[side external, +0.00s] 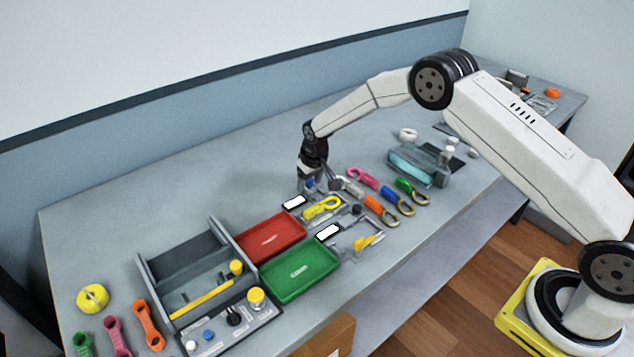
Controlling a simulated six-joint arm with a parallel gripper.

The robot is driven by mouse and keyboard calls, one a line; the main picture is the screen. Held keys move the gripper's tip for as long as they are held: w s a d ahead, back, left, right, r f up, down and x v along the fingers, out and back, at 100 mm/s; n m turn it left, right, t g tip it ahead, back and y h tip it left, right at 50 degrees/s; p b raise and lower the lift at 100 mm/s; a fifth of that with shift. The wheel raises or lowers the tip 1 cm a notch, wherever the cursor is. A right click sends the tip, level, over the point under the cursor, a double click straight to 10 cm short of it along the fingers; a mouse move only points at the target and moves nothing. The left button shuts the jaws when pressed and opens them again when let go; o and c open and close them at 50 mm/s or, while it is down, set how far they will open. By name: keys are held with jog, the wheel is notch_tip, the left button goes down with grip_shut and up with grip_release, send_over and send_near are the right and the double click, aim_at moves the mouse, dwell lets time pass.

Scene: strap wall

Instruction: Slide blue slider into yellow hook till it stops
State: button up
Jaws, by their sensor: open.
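The yellow hook (322,208) lies on a small grey fixture on the bench, in the middle of the side view. A small blue part, which looks like the blue slider (309,183), shows just under my gripper, up and to the left of the hook. My gripper (318,188) points down over the back of this fixture, close to the blue part. Its jaws are open. The fingers partly hide the blue part, and I cannot tell whether they touch it. The blue part and the yellow hook look apart.
A red tray (270,237) and a green tray (300,272) stand at the front left, beside a grey organizer (185,262). A teal-windowed box (412,168) stands farther right. The back left bench is clear.

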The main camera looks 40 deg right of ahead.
aim_at(310, 180)
jog(key=c, duration=0.6)
jog(key=shift+c, duration=0.2)
jog(key=o, duration=0.6)
jog(key=shift+c, duration=0.2)
jog(key=shift+r, duration=0.1)
jog(key=shift+r, duration=2.95)
